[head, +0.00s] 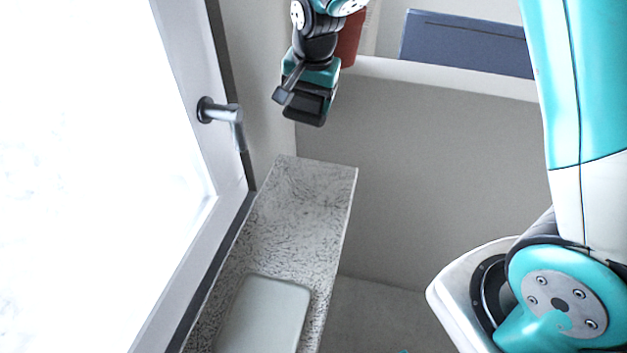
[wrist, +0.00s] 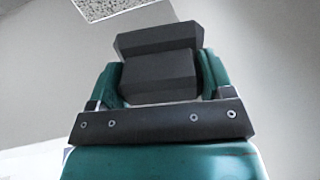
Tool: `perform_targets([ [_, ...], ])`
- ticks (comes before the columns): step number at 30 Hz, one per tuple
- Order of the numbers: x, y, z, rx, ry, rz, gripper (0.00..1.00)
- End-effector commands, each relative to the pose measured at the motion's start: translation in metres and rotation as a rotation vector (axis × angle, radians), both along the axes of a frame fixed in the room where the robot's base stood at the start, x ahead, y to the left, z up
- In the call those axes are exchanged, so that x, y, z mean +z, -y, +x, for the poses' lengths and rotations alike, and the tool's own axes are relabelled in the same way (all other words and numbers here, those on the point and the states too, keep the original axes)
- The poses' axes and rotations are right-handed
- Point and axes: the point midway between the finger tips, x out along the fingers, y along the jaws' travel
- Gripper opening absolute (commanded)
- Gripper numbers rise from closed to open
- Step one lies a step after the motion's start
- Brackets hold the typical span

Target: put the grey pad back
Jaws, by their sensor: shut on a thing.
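My gripper (head: 305,103) hangs in the upper middle of the head view, above and beyond the far end of the speckled sill. In the wrist view (wrist: 160,80) its jaws are shut on a dark grey block (wrist: 158,40), seemingly the grey pad. A flat, pale grey-green slab (head: 264,314) with rounded corners lies on the near part of the sill, well apart from my gripper.
The speckled stone sill (head: 295,205) is bare at its far end. A bright window (head: 90,170) with a metal handle (head: 225,113) stands at the left. A dark blue panel (head: 465,42) is at the back right, above a grey wall (head: 420,175).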

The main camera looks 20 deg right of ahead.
Motion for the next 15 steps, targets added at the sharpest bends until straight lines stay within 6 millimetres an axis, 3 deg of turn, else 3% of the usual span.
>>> perform_targets([
  [3, 0.03, -0.006, -0.024, 0.013, -0.116, -0.016, 0.52],
  [8, 0.051, -0.009, -0.046, 0.025, -0.202, -0.029, 0.52],
  [11, 0.046, -0.009, -0.051, 0.026, -0.224, -0.033, 0.52],
  [15, 0.013, -0.008, -0.052, 0.026, -0.23, -0.034, 0.52],
])
